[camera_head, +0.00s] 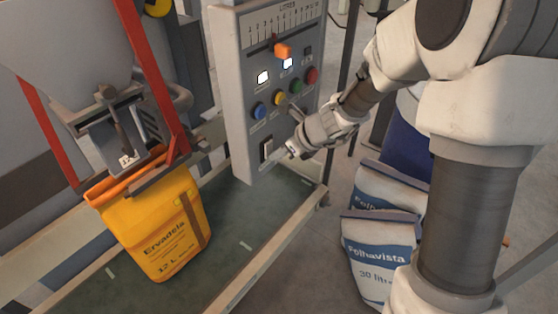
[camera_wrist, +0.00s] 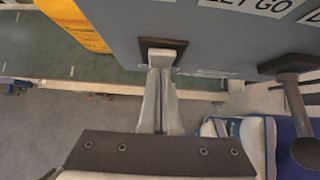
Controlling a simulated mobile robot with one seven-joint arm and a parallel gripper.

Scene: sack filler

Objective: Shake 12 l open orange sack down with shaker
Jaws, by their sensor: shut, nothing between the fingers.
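The orange sack (camera_head: 160,235), marked "Ervadela 12 L", hangs upright with its open mouth around the filler spout (camera_head: 125,145). Its lower part is over the green belt; I cannot tell whether it rests there. The grey control panel (camera_head: 240,100) carries a dark-framed rocker switch (camera_head: 266,148) low on its face. My gripper (camera_head: 290,151) is shut and empty, with its tips at the switch. In the wrist view the closed fingers (camera_wrist: 161,72) point at the light rocker (camera_wrist: 163,45); I cannot tell whether they touch it. The shaker itself is not clearly identifiable.
Filled Folhavista sacks (camera_head: 378,250) stand at right. Green belt (camera_head: 240,215) runs below the panel.

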